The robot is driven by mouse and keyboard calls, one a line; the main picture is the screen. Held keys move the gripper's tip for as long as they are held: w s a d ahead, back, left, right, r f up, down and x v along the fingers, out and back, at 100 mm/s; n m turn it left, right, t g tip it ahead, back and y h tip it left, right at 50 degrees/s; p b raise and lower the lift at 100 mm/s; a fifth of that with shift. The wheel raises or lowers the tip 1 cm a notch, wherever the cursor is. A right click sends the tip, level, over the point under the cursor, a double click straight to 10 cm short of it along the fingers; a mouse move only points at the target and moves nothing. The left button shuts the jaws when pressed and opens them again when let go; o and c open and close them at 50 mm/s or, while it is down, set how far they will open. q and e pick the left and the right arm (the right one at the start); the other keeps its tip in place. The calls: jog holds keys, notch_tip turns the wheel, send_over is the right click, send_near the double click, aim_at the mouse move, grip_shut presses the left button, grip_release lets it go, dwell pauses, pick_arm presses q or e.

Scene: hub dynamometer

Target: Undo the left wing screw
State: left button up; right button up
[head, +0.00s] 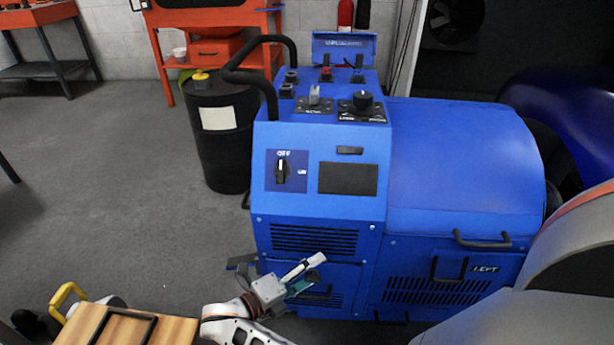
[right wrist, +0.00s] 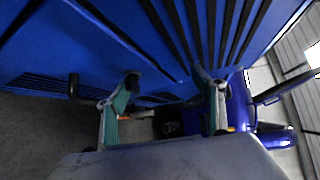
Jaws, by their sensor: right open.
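The blue dynamometer cabinet (head: 320,215) stands in the middle of the head view, with a vented lower front panel. My right gripper (head: 308,277) is open in front of this lower panel and hides part of it. In the right wrist view its two teal-padded fingers (right wrist: 163,112) are spread apart, with nothing held between them. A small dark knob-like part (right wrist: 132,80) sits on the blue panel by the left finger; I cannot tell whether it is the wing screw. No wing screw shows clearly in the head view. My left gripper is not in view.
A black handle (right wrist: 74,88) sticks out of the panel left of the fingers. A black drum (head: 220,140) stands behind left. Open floor (head: 120,190) lies left of the cabinet.

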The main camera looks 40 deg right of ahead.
jog(key=shift+o, duration=0.9)
jog(key=r, duration=0.2)
jog(key=w+r, duration=0.1)
jog(key=r, duration=0.3)
jog(key=shift+w+a+r, duration=0.2)
jog(key=shift+w+a, duration=0.05)
jog(key=shift+w, duration=0.1)
jog(key=shift+s+a+r, duration=0.1)
jog(key=shift+s+r, duration=0.1)
jog(key=shift+r, duration=0.1)
jog(key=c, duration=1)
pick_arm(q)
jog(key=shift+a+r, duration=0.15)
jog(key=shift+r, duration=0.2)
pick_arm(e)
jog(key=shift+s+f, duration=0.2)
jog(key=shift+f, duration=0.3)
